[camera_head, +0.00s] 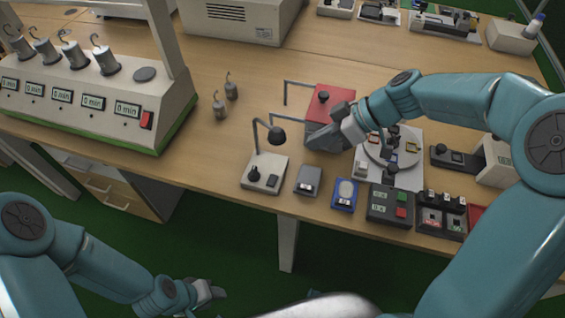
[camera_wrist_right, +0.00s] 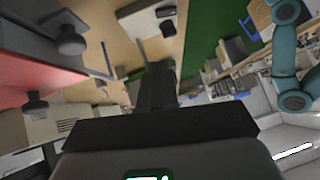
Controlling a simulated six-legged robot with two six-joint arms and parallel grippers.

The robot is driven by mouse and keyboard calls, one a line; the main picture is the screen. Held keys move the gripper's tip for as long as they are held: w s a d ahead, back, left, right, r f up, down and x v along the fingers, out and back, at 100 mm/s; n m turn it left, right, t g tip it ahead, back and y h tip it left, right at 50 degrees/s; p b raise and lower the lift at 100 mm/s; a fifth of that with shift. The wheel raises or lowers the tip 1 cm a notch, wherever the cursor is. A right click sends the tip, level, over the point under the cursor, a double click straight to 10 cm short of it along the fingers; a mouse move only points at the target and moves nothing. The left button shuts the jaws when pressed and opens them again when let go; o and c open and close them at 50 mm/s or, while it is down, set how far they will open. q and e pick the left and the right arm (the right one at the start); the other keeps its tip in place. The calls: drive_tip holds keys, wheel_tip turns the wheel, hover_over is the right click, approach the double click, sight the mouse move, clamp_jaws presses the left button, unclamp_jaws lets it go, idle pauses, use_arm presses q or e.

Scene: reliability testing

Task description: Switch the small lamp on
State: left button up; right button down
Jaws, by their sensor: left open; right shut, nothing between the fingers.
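The small lamp (camera_head: 262,174) stands near the table's front edge in the head view. It has a pale base, a thin bent stem and a dark shade. A black knob and a small dark switch sit on the base. No glow shows at the shade. My right gripper (camera_head: 317,142) is shut and empty, just right of the shade and in front of the red box, apart from the lamp. Its dark fingers (camera_wrist_right: 160,88) show in the right wrist view, where I cannot surely pick out the lamp. My left gripper (camera_head: 212,290) is open and empty, low in front of the table.
The red box (camera_head: 330,101) stands behind my right gripper. A timer rack (camera_head: 90,105) stands left.

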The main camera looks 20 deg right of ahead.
drive_tip(key=shift+f, duration=0.1)
approach(273, 174)
drive_tip(key=w+a, duration=0.2)
drive_tip(key=a, duration=0.1)
drive_tip(key=f, duration=0.3)
drive_tip(key=shift+s+a, duration=0.2)
drive_tip(key=shift+a, duration=0.2)
drive_tip(key=shift+s+a+f, duration=0.1)
drive_tip(key=shift+f, duration=0.4)
